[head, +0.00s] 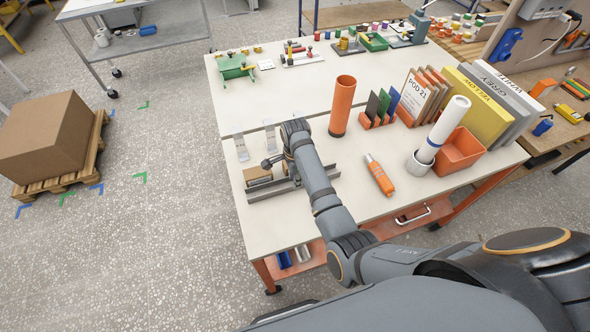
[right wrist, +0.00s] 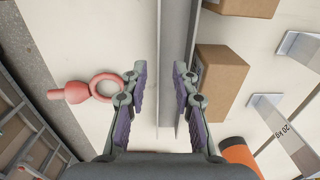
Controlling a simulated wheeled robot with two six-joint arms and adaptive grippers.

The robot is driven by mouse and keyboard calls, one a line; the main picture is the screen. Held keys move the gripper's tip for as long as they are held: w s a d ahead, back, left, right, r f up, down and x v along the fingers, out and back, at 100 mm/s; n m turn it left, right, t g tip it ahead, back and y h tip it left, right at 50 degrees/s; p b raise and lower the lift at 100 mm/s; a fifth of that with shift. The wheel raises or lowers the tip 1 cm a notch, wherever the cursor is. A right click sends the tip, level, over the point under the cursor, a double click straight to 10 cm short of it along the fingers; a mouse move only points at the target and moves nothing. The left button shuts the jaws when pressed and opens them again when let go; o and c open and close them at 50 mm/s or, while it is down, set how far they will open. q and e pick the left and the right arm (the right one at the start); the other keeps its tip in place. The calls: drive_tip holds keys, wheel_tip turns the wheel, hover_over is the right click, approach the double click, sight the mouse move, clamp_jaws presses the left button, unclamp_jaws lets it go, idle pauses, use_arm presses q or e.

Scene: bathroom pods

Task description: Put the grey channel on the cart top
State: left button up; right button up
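The grey channel (head: 264,190) is a long metal profile lying on the white top of an orange-framed cart or bench (head: 290,228), near its front left. My right arm partly covers it in the head view. My right gripper (head: 273,165) is over the channel. In the right wrist view the channel (right wrist: 174,60) runs lengthwise between the two fingers of my right gripper (right wrist: 160,75). The fingers stand apart, with a gap on the left; I cannot tell whether the right finger touches the channel. My left gripper is not in view.
Cardboard boxes (right wrist: 220,80) lie right beside the channel. A pink ring-ended piece (right wrist: 90,90) lies to its left. A grey wheeled cart (head: 165,38) is at the far left.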

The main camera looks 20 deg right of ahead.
wheel_tip(320, 180, up, 8)
drive_tip(key=shift+b, duration=0.45)
drive_tip(key=shift+s, duration=0.1)
